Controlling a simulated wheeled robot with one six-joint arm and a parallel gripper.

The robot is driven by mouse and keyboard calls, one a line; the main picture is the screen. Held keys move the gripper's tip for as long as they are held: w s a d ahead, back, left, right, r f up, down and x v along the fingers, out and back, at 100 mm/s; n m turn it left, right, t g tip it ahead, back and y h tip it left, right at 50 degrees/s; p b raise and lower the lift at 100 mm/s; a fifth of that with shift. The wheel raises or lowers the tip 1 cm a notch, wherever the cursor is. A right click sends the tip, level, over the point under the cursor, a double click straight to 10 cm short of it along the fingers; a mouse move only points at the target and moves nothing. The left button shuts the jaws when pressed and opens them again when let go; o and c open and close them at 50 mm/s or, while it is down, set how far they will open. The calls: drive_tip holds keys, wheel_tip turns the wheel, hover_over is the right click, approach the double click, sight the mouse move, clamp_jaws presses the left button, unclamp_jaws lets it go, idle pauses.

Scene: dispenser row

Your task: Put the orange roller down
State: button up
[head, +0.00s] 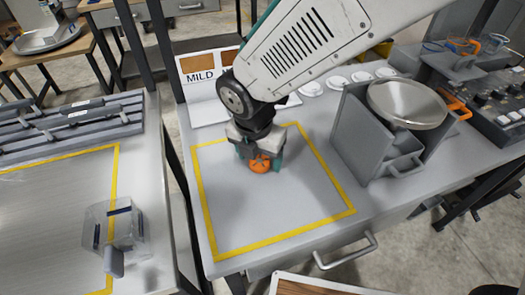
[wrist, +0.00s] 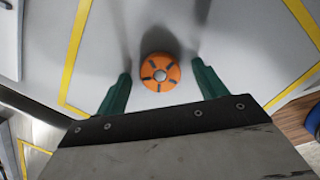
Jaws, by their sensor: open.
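The orange roller (wrist: 160,73) is a round orange piece with dark slots and a grey centre. In the wrist view it lies between the two green fingers, with a visible gap on each side. My gripper (wrist: 160,85) is open around it and does not appear to touch it. In the head view the roller (head: 260,164) shows under my gripper (head: 259,158), inside the yellow-taped square on the grey table (head: 270,205). It appears to rest on the table top. Part of it is hidden by the fingers.
Right of the taped square stands a grey holder with a round metal pan (head: 407,104). A "MILD" sign (head: 201,77) and several white discs (head: 338,82) are at the back. A clear container (head: 113,228) stands on the left table. The taped square's front is free.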

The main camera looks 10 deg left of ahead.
drive_tip(key=c, duration=1.2)
drive_tip(key=shift+o, duration=0.2)
